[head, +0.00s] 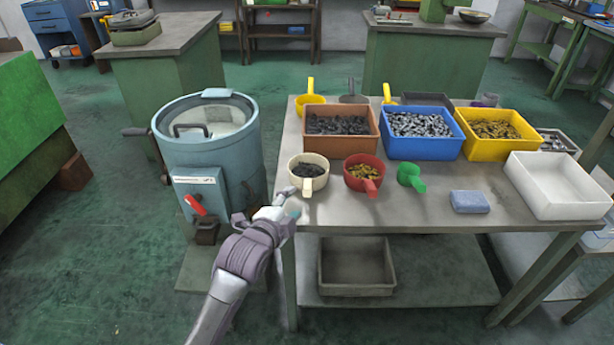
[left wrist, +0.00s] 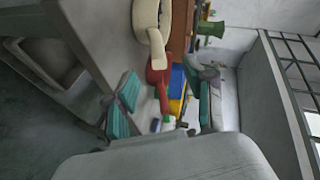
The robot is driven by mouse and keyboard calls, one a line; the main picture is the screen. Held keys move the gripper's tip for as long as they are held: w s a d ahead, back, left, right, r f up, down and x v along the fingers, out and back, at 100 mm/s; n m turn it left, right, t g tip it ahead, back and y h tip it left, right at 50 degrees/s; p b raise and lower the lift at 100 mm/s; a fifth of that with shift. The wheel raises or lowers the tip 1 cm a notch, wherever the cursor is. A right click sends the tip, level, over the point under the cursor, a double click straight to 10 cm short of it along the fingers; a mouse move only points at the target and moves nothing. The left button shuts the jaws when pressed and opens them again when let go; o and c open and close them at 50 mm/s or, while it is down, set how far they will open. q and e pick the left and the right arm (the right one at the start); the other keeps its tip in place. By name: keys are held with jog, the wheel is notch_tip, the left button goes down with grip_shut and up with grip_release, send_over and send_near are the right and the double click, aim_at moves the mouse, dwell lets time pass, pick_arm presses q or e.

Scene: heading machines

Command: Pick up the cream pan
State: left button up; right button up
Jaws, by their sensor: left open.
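The cream pan (head: 307,186) stands upright near the front left edge of the table, with dark small parts in it. Its handle points to the front edge. My left gripper (head: 290,204) is open and empty, just in front and to the left of the handle, apart from it as far as I can tell. In the left wrist view, the cream pan (left wrist: 156,45) is at the top, beyond the teal fingertips of the open left gripper (left wrist: 165,106). My right gripper is not in view.
A red pan (head: 367,180) and a green scoop (head: 411,178) stand to the right on the table (head: 430,212). Behind are brown (head: 340,149), blue (head: 420,148) and yellow bins. A blue block (head: 469,202) lies front right. A blue-grey drum machine (head: 205,150) stands left.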

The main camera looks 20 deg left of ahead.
aim_at(307, 187)
pick_arm(q)
jog(key=x, duration=0.5)
jog(key=shift+f, duration=0.1)
jog(key=x, duration=0.5)
jog(key=shift+w+f, duration=0.2)
jog(key=shift+f, duration=0.05)
jog(key=shift+w+d+f, duration=0.1)
jog(key=shift+w+f, duration=0.05)
jog(key=shift+w, duration=0.25)
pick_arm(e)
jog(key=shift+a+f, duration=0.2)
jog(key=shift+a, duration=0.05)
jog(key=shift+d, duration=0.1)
pick_arm(q)
grip_shut()
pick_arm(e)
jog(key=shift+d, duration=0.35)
